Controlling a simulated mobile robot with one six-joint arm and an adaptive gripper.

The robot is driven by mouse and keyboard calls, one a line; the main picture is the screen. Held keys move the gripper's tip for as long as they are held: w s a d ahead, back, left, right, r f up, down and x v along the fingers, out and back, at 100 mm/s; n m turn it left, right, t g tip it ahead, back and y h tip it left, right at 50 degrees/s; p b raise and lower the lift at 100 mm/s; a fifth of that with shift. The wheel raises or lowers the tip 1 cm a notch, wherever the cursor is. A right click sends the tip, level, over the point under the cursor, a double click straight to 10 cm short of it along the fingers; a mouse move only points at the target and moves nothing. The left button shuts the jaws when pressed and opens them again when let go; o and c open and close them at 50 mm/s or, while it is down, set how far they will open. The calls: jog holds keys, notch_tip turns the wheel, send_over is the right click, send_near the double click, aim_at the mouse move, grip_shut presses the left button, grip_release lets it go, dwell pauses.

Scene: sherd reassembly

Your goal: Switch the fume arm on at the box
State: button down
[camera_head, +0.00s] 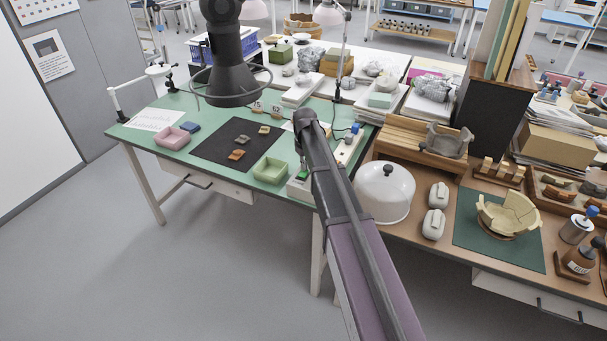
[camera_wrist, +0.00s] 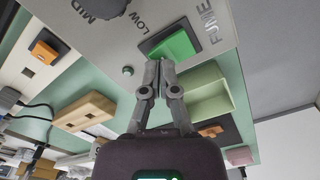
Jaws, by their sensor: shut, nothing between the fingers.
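The grey control box (camera_wrist: 110,45) fills the top of the wrist view, with the words FUME, LOW and MID and a dark knob (camera_wrist: 98,6). Its bright green rocker switch (camera_wrist: 172,46) sits beside FUME, with a small dark green round lamp (camera_wrist: 127,71) nearby. My gripper (camera_wrist: 160,64) is shut and empty, its fingertips at the switch's near edge; I cannot tell whether they touch. I cannot tell which way the rocker is tipped. In the head view the box (camera_head: 298,188) is partly behind my arm, which hides the gripper. The black fume hood (camera_head: 236,80) hangs over the green table.
On the green table (camera_head: 205,116) lie a black mat (camera_head: 212,150) with sherds, a pink tray (camera_head: 172,137) and a green tray (camera_head: 270,170). A white dome (camera_head: 384,190) stands right of my arm.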

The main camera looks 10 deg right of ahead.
jog(key=shift+f+b, duration=0.35)
dwell(0.3)
jog(key=shift+r, duration=0.15)
jog(key=shift+r+p, duration=3.4)
jog(key=shift+p, duration=0.15)
jog(key=s+m, duration=0.4)
jog(key=s, duration=2.5)
jog(key=shift+r+m+p, duration=0.3)
jog(key=shift+m, duration=0.1)
